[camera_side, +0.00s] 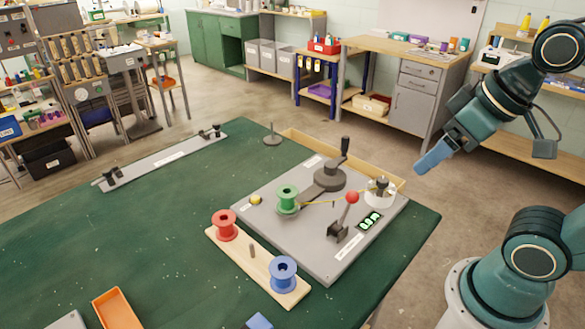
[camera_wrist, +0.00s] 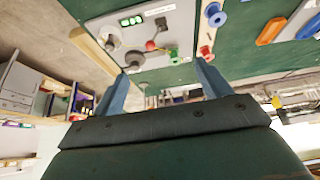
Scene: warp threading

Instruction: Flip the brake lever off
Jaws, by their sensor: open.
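The brake lever (camera_side: 348,213) has a red ball knob and stands on the grey machine plate (camera_side: 292,245), tilted up to the right beside a green lit display (camera_side: 369,221). In the wrist view the red knob (camera_wrist: 150,45) shows between and beyond the fingers. A green spool (camera_side: 287,198) sits on the plate with a yellow thread running right to a round metal-and-white part (camera_side: 380,191). A dark crank (camera_side: 330,174) stands behind. My gripper (camera_side: 428,162) is up to the right of the plate, away from the lever. In the wrist view its fingers (camera_wrist: 160,80) are apart with nothing between them.
A wooden rack (camera_side: 238,258) with a red spool (camera_side: 225,225) and a blue spool (camera_side: 283,273) lies at the plate's front left. An orange tray (camera_side: 116,309) is at the near left. A long grey bar (camera_side: 165,159) lies at the far left. Green table between is mostly clear.

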